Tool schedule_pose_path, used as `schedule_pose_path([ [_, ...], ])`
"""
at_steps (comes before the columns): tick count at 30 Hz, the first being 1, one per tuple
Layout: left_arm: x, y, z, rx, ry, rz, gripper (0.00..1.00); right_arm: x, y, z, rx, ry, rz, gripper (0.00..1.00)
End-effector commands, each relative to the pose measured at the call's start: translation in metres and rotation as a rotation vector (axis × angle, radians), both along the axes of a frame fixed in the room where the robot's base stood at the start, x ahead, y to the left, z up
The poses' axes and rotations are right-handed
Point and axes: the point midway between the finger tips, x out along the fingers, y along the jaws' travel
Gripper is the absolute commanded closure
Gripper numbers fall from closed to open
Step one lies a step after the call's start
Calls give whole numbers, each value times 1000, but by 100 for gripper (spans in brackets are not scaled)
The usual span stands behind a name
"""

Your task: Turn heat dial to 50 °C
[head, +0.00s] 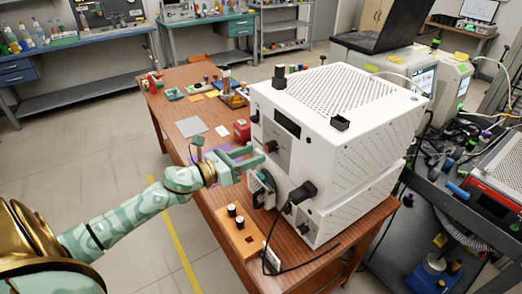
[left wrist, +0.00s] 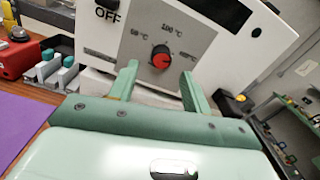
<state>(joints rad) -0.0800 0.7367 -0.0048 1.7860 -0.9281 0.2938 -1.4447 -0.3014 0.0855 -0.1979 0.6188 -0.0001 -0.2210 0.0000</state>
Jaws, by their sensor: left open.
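The white machine (head: 340,105) stands on the wooden table in the head view. Its heat dial (left wrist: 161,58) is a red knob with a dark edge on the front panel in the left wrist view. Printed marks surround it, with 50 °C at upper left and 100 °C above; the right mark is blurred. My left gripper (head: 254,154) is open in front of the panel. In the wrist view its green fingers stand either side of the dial, seemingly short of it. The dial's exact pointing is unclear.
Below the dial in the head view, a round fixture (head: 262,188) and a black plug (head: 301,192) stick out from the machine. A wooden block with black knobs (head: 238,235) lies at the table's near end. A red box (head: 242,130) stands left of the machine.

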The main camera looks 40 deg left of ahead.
Motion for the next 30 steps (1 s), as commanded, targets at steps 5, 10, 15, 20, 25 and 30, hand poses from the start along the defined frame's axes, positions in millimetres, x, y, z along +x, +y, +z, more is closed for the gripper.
schedule_pose_path([
  [5, 26, -11, 1, -1, -2, 0, 52, 1, 0, 2, 1, -2, 0, 56],
  [10, 35, -15, 0, 1, 0, 1, 52, 1, 3, 2, 4, -2, -1, 56],
  [15, 36, -15, 0, 0, 1, 1, 52, 1, 8, 2, 11, -3, -3, 56],
  [20, 36, -15, 0, -1, 1, 1, 74, 1, 9, 2, 13, -3, -2, 56],
  [25, 36, -15, 0, -1, 1, 1, 96, 2, 9, 2, 12, -4, -1, 56],
  [30, 36, -15, 0, -12, 5, 1, 96, 2, 7, 3, 9, -5, -1, 56],
])
